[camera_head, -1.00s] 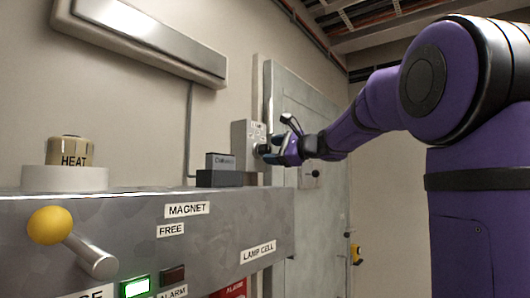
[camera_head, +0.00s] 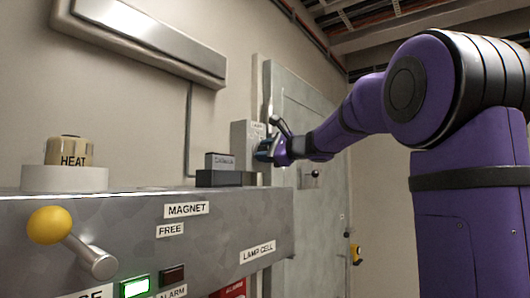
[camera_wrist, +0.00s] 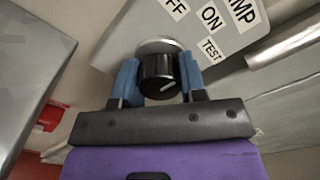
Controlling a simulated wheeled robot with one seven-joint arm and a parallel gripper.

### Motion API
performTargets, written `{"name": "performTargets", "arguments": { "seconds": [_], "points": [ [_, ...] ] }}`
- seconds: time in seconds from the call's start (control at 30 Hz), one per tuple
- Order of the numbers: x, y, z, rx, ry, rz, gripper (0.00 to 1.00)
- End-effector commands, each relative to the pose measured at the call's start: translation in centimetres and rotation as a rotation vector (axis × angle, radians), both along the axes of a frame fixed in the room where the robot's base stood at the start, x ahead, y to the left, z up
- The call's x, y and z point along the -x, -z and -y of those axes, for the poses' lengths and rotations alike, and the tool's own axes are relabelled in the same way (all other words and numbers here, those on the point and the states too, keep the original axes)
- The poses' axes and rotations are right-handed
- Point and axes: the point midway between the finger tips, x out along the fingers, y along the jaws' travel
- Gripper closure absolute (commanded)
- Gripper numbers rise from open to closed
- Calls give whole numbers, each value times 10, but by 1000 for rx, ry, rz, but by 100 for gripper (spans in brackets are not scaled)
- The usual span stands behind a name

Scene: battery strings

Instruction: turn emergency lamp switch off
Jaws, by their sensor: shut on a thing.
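The lamp switch is a black round knob (camera_wrist: 160,76) with a white pointer line, on a grey box (camera_wrist: 130,32) with labels for lamp, OFF, ON and TEST. The pointer line slants toward the ON and TEST side of the wrist view. My gripper (camera_wrist: 160,82) has its blue fingers on both sides of the knob and is shut on it. In the head view my gripper (camera_head: 266,150) reaches the front of the grey lamp box (camera_head: 241,136) on the wall, and the knob is hidden there.
A small dark block (camera_head: 220,178) sits on the console beside the box. The grey console (camera_head: 130,225) with a yellow-ball lever (camera_head: 50,225) fills the lower left. A grey door (camera_head: 306,215) stands behind my gripper. A long lamp (camera_head: 150,35) hangs on the wall above.

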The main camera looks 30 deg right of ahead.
Motion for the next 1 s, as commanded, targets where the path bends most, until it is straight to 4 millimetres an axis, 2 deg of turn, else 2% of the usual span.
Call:
{"name": "performTargets", "arguments": {
  "seconds": [0.37, 1.0],
  "points": [
    [0, 0, -1, 127, -2, 45, 85],
    [0, 0, 0, 605, -2, 218, 85]
  ]
}}
